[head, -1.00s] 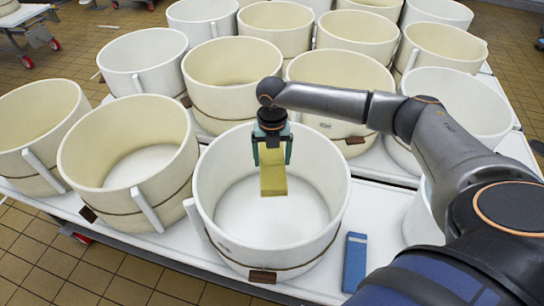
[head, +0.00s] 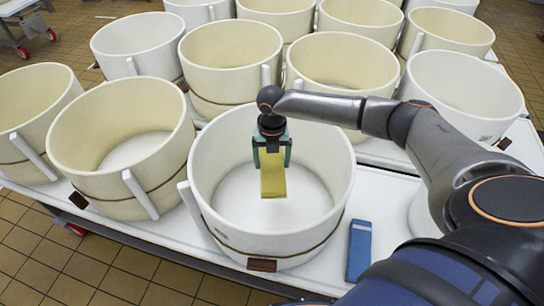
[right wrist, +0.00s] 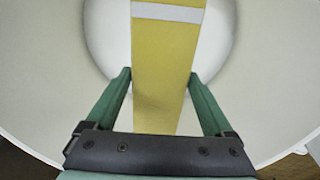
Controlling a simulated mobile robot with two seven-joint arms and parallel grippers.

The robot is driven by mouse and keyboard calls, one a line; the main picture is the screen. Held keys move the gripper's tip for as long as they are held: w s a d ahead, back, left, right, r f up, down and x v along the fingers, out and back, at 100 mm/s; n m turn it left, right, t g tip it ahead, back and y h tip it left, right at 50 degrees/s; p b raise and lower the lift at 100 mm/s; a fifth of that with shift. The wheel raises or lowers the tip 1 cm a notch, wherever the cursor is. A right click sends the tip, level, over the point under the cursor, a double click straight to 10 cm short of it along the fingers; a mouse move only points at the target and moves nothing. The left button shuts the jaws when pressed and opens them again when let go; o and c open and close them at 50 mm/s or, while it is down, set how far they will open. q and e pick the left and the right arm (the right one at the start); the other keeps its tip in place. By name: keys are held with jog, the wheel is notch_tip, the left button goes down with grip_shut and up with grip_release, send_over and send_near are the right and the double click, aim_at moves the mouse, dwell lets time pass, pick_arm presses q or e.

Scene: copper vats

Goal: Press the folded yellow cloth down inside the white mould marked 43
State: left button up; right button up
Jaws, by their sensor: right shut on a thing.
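My right gripper (head: 272,158) is shut on the folded yellow cloth (head: 273,183), which hangs down as a flat strip. The cloth lies over the opening of the front white mould (head: 300,240), with the mould's pale floor behind it in the head view. I cannot tell how far the cloth's lower end is above that floor. A brown tag sits low on the mould's front; its number is not readable. In the right wrist view the cloth (right wrist: 165,60), with a pale band across it, runs between the green fingers. My left gripper is not in view.
Several similar moulds stand close around, one at the left (head: 75,150) and others behind (head: 340,65). A blue block (head: 359,250) lies on the white table (head: 385,220) right of the front mould. My right arm reaches over the moulds at the right.

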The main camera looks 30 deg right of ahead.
notch_tip(320, 180, down, 4)
jog(key=shift+r+b, duration=0.1)
jog(key=shift+b, duration=0.8)
notch_tip(320, 180, down, 12)
jog(key=b, duration=0.7)
jog(key=shift+r+b, duration=0.1)
jog(key=shift+b, duration=0.25)
jog(key=shift+f+b, duration=0.3)
jog(key=shift+f, duration=0.1)
notch_tip(320, 180, down, 2)
jog(key=shift+f+b, duration=0.15)
jog(key=shift+b, duration=0.7)
jog(key=shift+f+b, duration=0.3)
jog(key=shift+f, duration=0.2)
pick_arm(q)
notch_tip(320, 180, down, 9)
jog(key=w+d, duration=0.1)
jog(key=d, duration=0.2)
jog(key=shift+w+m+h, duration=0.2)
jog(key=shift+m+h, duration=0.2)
